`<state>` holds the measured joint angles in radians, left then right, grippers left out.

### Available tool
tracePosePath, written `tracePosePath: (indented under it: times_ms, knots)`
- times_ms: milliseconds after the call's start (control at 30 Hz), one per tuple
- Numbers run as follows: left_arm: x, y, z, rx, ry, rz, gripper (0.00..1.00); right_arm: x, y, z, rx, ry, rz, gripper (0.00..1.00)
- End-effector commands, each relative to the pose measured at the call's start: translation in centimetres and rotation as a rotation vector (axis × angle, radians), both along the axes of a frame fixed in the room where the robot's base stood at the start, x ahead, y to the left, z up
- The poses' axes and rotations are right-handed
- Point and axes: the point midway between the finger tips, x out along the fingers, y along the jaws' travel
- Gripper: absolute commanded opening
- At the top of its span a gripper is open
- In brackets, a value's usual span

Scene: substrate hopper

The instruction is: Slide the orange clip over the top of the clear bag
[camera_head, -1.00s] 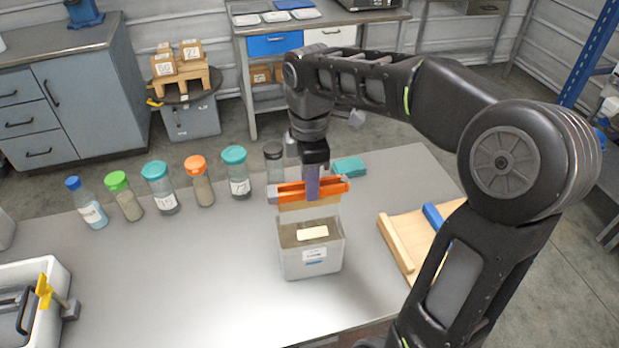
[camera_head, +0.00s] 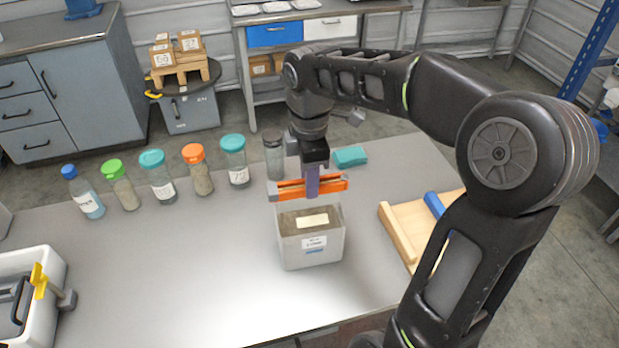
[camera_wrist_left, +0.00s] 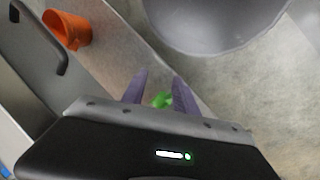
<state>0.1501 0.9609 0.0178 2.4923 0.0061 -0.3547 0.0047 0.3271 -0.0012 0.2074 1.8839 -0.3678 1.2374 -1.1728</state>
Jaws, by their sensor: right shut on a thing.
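My right gripper (camera_head: 312,190) is shut on the orange clip (camera_head: 333,186), a long bar held roughly level. The clip is above a pale bin (camera_head: 312,257) with a white label and brown contents. The clear bag (camera_head: 326,208) is faint, rising from the bin below the clip. I cannot tell whether the clip is around its top edge or just beside it.
Several capped bottles (camera_head: 198,172) stand in a row behind and left of the bin. A teal block (camera_head: 350,156) lies behind the clip. A wooden tray (camera_head: 402,232) is at right, and a white tub (camera_head: 52,275) at left. The table's (camera_head: 190,270) front middle is clear.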

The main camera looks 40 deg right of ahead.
Motion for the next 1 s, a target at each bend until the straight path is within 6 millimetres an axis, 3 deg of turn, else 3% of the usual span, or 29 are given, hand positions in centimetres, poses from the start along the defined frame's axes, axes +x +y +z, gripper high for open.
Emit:
tracePosePath:
  times_ms: [467,500,800,1000]
  knots:
    - [-0.01,0.00,0.16,0.000,0.000,0.000,0.35,-0.13,-0.31,0.02,0.000,-0.001,0.000,0.00]
    - [-0.01,0.00,0.16,0.000,0.000,0.000,0.35,-0.13,-0.31,0.02,0.000,-0.001,0.000,0.32]
    - [-0.01,0.00,0.16,0.000,0.000,0.000,0.35,-0.13,-0.31,0.01,0.000,0.000,0.000,0.55]
    - [-0.01,0.00,0.16,0.000,0.000,0.000,0.35,-0.14,-0.31,0.00,0.000,0.000,0.000,0.58]
